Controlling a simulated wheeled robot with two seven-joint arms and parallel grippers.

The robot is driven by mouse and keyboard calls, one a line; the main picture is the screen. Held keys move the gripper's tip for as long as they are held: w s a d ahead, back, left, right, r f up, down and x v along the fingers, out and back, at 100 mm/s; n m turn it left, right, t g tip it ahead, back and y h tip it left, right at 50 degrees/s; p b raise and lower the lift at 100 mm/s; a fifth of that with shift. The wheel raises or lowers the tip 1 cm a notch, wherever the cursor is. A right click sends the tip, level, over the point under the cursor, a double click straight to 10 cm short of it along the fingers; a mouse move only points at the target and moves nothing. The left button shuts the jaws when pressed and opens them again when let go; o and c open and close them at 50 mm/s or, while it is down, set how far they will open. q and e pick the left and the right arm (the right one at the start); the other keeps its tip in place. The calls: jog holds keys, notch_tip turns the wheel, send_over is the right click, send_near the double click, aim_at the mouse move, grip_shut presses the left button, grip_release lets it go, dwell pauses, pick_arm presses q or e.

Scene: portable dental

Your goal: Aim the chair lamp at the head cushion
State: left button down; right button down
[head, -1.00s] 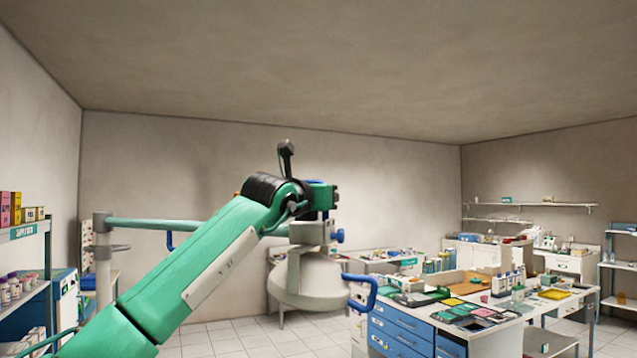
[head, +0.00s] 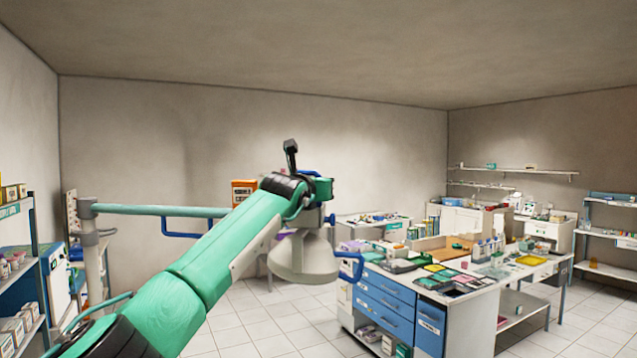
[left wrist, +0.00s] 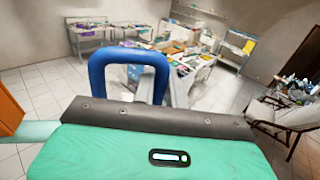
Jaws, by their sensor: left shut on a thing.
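The chair lamp has a pale dome-shaped head (head: 305,260) facing down, partly behind my left arm in the head view. A blue loop handle (head: 357,268) sticks out at its right side. In the left wrist view a blue loop handle (left wrist: 128,56) stands just beyond my left gripper (left wrist: 162,92), whose grey fingers are shut on it; the contact itself is partly hidden. In the head view the fingertips are hidden behind my green arm. A green lamp arm (head: 150,210) runs left to a pale post (head: 90,240). I cannot make out the head cushion. My right gripper is not in view.
A worktop with blue drawers (head: 391,310) and crowded trays stands right of the lamp. An orange box (head: 243,192) shows behind my arm. Shelves (head: 15,260) stand at the left. A pale chair (left wrist: 285,115) is at the right in the left wrist view.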

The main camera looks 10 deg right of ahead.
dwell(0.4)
pick_arm(q)
jog(key=c, duration=1.5)
grip_release()
jog(key=shift+f+b, duration=0.1)
jog(key=shift+b, duration=0.2)
jog(key=shift+b+v, duration=6.6)
jog(key=shift+v, duration=0.25)
jog(key=shift+a, duration=0.1)
